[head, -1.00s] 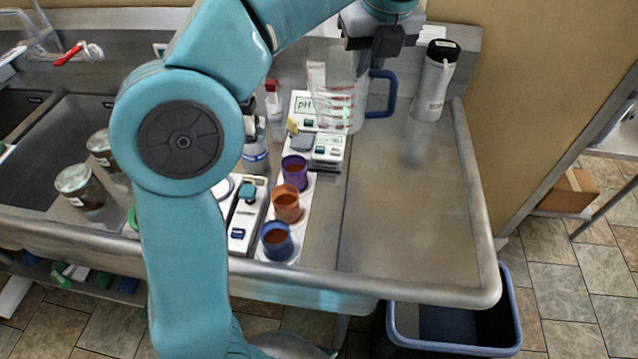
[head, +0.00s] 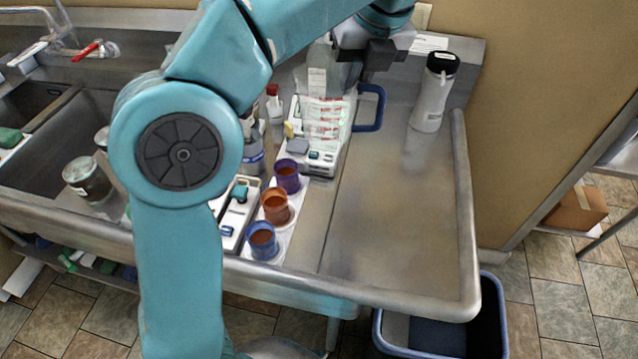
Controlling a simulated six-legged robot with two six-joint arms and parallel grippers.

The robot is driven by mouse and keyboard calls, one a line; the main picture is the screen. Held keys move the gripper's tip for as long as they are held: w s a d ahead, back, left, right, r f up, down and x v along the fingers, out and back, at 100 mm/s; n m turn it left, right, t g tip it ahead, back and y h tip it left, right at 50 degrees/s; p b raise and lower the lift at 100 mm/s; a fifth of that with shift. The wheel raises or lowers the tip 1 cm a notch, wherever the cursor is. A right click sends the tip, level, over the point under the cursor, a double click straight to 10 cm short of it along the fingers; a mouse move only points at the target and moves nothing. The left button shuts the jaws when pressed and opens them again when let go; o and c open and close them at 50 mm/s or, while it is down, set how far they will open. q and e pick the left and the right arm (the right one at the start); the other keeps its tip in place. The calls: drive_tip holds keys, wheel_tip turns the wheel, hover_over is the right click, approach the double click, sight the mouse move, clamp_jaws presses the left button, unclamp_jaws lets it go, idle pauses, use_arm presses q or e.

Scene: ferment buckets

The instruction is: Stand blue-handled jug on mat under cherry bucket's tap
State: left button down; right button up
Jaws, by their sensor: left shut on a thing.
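My left gripper (head: 365,58) is at the top centre, shut on the rim side of a clear jug with a blue handle (head: 371,110). The jug's see-through body (head: 325,122) has red markings and hangs upright over the steel counter, in front of a white pH meter. I cannot tell whether its base touches anything. My right gripper is not in view. I cannot make out the cherry bucket, its tap or the mat in this view.
Purple (head: 287,176), orange (head: 275,206) and blue (head: 263,241) cups stand in a row on a white strip. A white bottle with a black lid (head: 434,92) stands at the back right. The right part of the counter (head: 400,220) is clear. A sink is at left.

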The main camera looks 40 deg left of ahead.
use_arm(q)
wheel_tip(320, 180, down, 20)
drive_tip(key=b, duration=0.6)
drive_tip(key=c, duration=1.2)
unclamp_jaws()
drive_tip(key=shift+r, duration=0.1)
